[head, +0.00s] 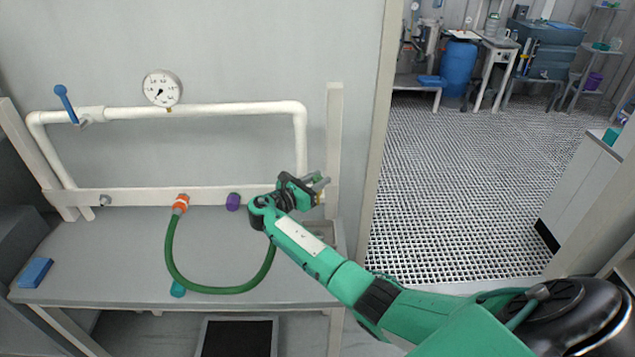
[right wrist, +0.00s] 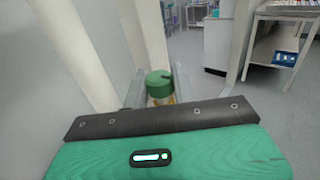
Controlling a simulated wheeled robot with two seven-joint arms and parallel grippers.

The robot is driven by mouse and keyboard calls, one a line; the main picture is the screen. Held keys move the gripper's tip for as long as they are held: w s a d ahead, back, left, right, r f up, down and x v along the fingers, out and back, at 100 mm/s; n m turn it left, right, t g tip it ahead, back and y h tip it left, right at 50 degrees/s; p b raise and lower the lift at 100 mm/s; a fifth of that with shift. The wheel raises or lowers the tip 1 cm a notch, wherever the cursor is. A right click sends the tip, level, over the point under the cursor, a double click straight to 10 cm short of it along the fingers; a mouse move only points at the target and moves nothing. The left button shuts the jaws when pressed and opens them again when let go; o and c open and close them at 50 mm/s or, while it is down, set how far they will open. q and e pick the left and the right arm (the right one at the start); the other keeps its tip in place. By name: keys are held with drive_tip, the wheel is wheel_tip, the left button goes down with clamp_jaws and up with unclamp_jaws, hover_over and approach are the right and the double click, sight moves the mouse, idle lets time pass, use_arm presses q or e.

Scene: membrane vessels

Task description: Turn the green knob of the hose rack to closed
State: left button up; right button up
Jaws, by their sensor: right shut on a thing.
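The green knob (right wrist: 160,84) shows in the right wrist view, between the two pale, see-through fingers of my right gripper (right wrist: 158,76). The gripper is shut on it. A bit of yellowish metal shows below the knob. In the head view my right gripper (head: 319,184) is at the right end of the hose rack's lower rail (head: 150,196), by the right post; it hides the knob there. The rack carries white pipe (head: 230,108) and a green hose (head: 172,250) on an orange fitting (head: 181,202). My left gripper is not in view.
A pressure gauge (head: 162,88) and a blue-handled valve (head: 66,103) sit on the upper pipe. A purple cap (head: 233,202) is on the lower rail. A blue block (head: 35,272) lies on the grey bench (head: 110,240). A door frame (head: 378,120) stands right of the rack.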

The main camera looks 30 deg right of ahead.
drive_tip(key=shift+m+g, duration=0.6)
drive_tip(key=shift+g, duration=0.4)
drive_tip(key=shift+m+g, duration=0.3)
drive_tip(key=shift+g, duration=0.1)
drive_tip(key=o, duration=1)
drive_tip(key=shift+c, duration=0.2)
drive_tip(key=a+b, duration=0.5)
drive_tip(key=a, duration=0.8)
drive_tip(key=shift+a, duration=0.35)
drive_tip(key=shift+s+a+f, duration=0.1)
